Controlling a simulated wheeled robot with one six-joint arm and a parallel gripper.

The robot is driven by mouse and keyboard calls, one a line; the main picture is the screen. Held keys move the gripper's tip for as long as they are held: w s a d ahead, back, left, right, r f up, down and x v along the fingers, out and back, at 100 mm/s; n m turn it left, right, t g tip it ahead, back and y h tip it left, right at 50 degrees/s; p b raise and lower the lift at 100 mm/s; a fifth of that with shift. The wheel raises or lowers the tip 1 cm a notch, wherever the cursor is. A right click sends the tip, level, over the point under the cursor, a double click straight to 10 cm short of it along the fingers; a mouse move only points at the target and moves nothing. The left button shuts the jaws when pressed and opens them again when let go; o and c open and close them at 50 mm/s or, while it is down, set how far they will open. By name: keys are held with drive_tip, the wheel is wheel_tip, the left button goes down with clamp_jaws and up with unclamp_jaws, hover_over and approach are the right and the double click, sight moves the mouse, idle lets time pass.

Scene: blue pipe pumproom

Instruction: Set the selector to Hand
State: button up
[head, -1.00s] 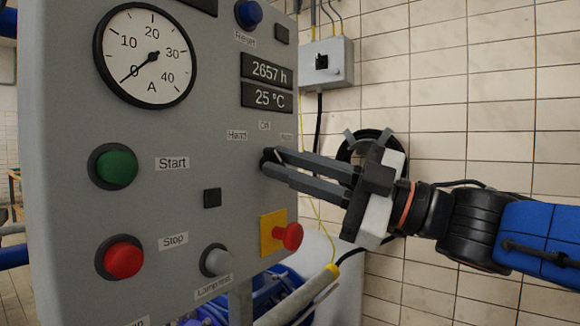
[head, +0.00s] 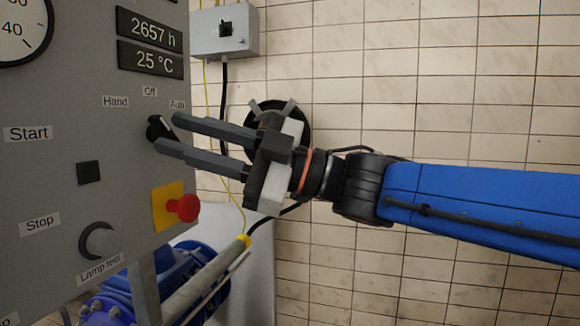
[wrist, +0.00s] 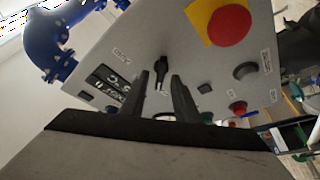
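The selector (head: 156,128) is a black rotary knob on the grey panel, below the labels Hand (head: 115,101), Off (head: 150,91) and Auto (head: 178,104). It also shows in the wrist view (wrist: 160,73), with a white mark at one end of its handle. That mark appears to face the Hand label (wrist: 160,97). My gripper (head: 166,133) is open, with its fingertips close to the knob, one on each side of it in the picture. The wrist view shows a clear gap between the two fingers (wrist: 162,85). Contact with the knob cannot be made out.
A red emergency button (head: 182,208) on a yellow plate sticks out just below my gripper. A small black square (head: 88,172) and the Lamp test button (head: 97,241) are nearby. A grey wall box (head: 224,32) hangs behind. The tiled wall lies to the right.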

drive_tip(key=v, duration=1.6)
idle(0.5)
